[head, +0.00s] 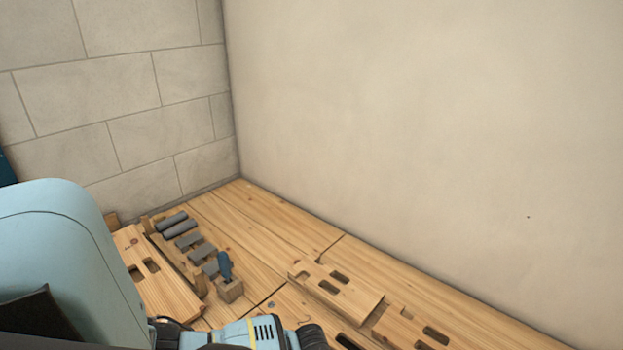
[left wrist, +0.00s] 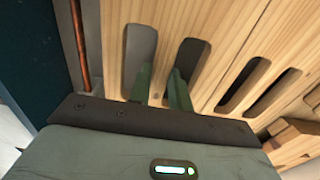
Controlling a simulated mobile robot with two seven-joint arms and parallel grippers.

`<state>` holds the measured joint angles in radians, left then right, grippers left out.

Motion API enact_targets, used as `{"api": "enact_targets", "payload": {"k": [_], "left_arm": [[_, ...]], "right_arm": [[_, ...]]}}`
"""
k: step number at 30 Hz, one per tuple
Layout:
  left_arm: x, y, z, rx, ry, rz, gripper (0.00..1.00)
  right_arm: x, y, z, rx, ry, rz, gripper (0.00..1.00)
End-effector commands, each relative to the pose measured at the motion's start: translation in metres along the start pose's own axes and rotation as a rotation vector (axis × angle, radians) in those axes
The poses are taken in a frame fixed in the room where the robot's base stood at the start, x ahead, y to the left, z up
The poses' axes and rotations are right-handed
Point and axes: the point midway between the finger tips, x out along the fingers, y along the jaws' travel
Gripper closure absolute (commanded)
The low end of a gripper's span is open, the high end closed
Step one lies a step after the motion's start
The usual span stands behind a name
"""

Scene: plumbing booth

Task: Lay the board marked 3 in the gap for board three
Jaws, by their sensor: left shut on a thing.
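My left gripper (left wrist: 162,84) shows in the left wrist view, its two green fingers in the two slots of a pale wooden board (left wrist: 118,50). It is shut on the strip of wood between the slots. No number is readable on this board, so I cannot tell whether it is board 3. A second slotted board (left wrist: 225,82) lies close to its right. In the head view, slotted boards lie at the left (head: 180,292), the middle (head: 355,298) and the lower right (head: 398,322). I cannot make out the gap for board three. My right gripper is not in view.
A wooden rack (head: 231,291) holds several grey pieces and a dark blue item (head: 224,265). A copper pipe (left wrist: 79,45) runs left of the held board. Walls close off the plank floor (head: 245,220).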

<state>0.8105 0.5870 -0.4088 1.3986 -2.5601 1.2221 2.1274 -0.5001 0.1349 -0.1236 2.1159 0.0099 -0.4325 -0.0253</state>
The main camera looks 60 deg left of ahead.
Motion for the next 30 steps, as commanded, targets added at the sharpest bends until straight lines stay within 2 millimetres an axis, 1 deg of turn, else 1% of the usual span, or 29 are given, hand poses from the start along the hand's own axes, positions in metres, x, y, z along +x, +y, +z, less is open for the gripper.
{"api": "enact_targets", "payload": {"k": [9, 17, 25, 26, 30], "left_arm": [[-0.0015, -0.0015, -0.0002, 0.000, 0.001, -0.003, 1.00], [-0.0008, -0.0013, -0.0002, 0.000, 0.001, -0.003, 1.00], [0.0029, -0.0014, -0.0001, 0.000, 0.001, -0.003, 1.00], [0.0030, -0.0014, -0.0001, 0.000, 0.001, -0.003, 0.79], [0.0028, -0.0012, -0.0001, 0.000, 0.001, -0.003, 0.61]], "right_arm": [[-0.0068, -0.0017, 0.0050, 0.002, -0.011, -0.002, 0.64], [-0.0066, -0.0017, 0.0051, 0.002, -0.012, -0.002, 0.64], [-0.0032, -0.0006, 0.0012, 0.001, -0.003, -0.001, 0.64], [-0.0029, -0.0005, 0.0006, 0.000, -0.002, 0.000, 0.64], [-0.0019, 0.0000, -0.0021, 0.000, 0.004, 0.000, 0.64]]}}
